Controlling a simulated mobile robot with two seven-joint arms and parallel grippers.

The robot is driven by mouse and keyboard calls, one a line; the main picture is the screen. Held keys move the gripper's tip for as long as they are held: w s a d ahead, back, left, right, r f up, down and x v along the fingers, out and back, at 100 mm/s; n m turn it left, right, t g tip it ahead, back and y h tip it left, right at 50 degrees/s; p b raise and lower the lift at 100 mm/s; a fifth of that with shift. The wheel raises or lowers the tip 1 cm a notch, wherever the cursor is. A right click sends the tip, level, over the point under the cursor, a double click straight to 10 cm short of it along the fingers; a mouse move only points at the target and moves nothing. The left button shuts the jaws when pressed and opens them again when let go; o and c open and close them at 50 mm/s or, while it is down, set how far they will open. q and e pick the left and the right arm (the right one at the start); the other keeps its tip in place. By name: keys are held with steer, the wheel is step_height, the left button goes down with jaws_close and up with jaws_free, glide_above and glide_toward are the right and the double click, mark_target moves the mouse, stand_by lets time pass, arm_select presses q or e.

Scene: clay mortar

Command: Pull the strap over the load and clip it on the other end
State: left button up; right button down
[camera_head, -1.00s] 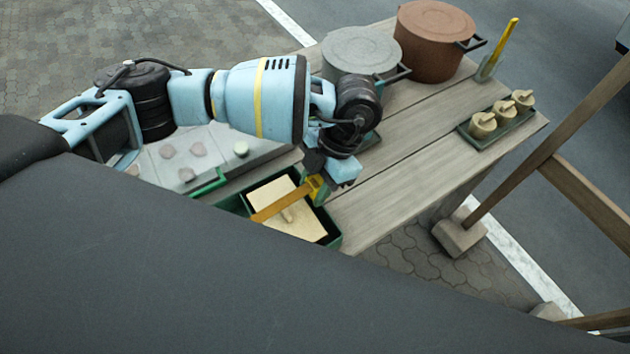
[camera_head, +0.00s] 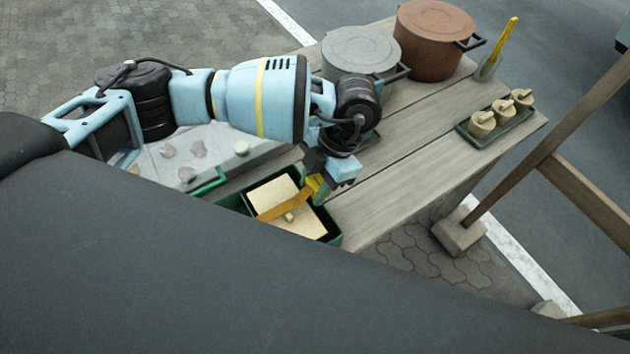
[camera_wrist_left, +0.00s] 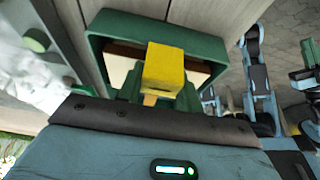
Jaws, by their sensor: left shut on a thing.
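A green crate (camera_head: 333,240) sits at the table's near edge with a pale, flat load (camera_head: 297,225) in it. A small knob stands on the load. An orange-yellow strap (camera_head: 285,207) runs over the load, bent, from the crate's left side up to my left gripper (camera_head: 318,188). That gripper is shut on the strap's yellow end, above the crate's right part. In the left wrist view the yellow strap end (camera_wrist_left: 164,68) stands in front of the crate's green rim (camera_wrist_left: 150,24). The strap's other fastening point is hidden or too small to tell.
A grey pot (camera_head: 360,52) and a brown pot (camera_head: 432,42) stand at the back. A tray (camera_head: 512,133) with several small clay pots lies right. A pale board (camera_head: 213,150) with lumps lies left. The table's right middle is clear. Blue-black arm parts show right in the wrist view.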

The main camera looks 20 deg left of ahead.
arm_select(q)
steer(key=shift+f, duration=0.65)
steer(key=shift+f, duration=0.2)
stand_by(0.3)
steer(key=shift+f+b, duration=0.3)
steer(key=shift+f, duration=0.1)
steer(key=o, duration=0.9)
steer(key=shift+c, duration=0.2)
steer(key=shift+o, duration=0.5)
steer(key=shift+o, duration=0.3)
